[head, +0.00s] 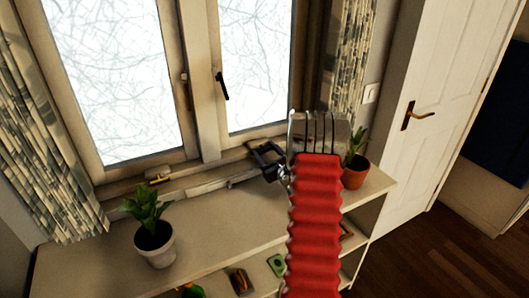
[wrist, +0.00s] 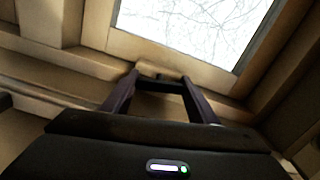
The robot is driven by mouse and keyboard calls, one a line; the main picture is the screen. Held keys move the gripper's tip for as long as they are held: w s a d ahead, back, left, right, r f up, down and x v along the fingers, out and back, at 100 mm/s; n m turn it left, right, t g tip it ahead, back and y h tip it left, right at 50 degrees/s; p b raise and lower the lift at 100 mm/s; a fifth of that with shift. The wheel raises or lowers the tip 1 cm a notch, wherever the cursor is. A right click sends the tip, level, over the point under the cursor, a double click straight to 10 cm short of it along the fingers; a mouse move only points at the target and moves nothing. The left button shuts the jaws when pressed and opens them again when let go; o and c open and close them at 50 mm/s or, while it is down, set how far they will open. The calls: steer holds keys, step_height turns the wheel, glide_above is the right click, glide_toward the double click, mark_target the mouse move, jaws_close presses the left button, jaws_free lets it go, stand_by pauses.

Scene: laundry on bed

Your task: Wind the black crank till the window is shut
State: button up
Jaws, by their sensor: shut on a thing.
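The window (head: 205,70) has two panes in pale wooden frames, with a dark handle (head: 222,86) on the right sash. I cannot tell how far it stands open. My gripper (head: 258,150) is at the lower frame of the right pane, just above the sill. In the wrist view its two dark fingers reach toward the frame, and between their tips is a small dark piece (wrist: 168,86), apparently the black crank. The gripper is shut on it. Most of the crank is hidden by the fingers. The window pane (wrist: 195,30) also shows beyond them.
A low shelf (head: 215,240) runs under the window. A plant in a white pot (head: 155,245) stands at its left, and one in a terracotta pot (head: 355,171) right of my arm. Patterned curtains (head: 45,130) hang at both sides. A white door (head: 430,100) is at right.

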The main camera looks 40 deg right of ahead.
steer(key=shift+a+f+m, duration=0.1)
steer(key=shift+m, duration=1.1)
steer(key=o, duration=0.8)
steer(key=shift+c, duration=0.2)
steer(key=shift+s, duration=0.45)
steer(key=v, duration=1.3)
